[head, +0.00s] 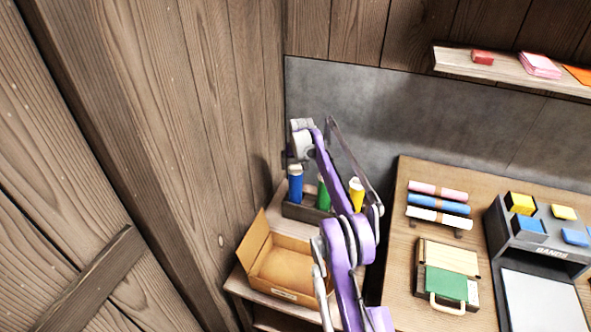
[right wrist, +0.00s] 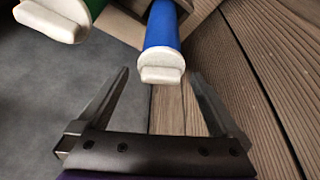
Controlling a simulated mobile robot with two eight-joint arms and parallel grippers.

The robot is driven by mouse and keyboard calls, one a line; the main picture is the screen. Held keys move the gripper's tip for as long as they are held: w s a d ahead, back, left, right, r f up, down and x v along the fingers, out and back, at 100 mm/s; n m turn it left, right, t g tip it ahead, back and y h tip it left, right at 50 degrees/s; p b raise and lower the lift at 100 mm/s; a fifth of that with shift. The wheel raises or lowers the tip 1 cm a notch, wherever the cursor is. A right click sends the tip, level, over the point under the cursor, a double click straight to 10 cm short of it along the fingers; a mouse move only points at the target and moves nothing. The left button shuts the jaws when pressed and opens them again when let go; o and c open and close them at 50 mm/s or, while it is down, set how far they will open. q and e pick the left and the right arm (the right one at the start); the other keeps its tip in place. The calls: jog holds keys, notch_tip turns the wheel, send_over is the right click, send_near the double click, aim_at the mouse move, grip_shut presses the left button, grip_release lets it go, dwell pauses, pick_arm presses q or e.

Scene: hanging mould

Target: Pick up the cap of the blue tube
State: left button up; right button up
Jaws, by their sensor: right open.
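The blue tube (head: 295,188) stands in a dark holder on a shelf at the left, with its whitish cap (head: 295,169) on its top end. In the right wrist view the blue tube (right wrist: 162,27) points toward me, and its cap (right wrist: 162,70) shows between the fingertips, lined up with the gap. My right gripper (right wrist: 160,76) is open and empty, with one finger on each side of the cap and apart from it. In the head view my right gripper sits just above the blue tube, its fingers hard to make out. My left gripper is not in view.
A green tube (head: 322,194) with a whitish cap (right wrist: 50,18) stands beside the blue one, and a yellow tube (head: 357,196) farther right. An open cardboard box (head: 256,246) is in front. A wooden wall (right wrist: 265,65) is close on one side.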

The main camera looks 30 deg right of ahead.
jog(key=shift+x, duration=0.75)
jog(key=c, duration=1.2)
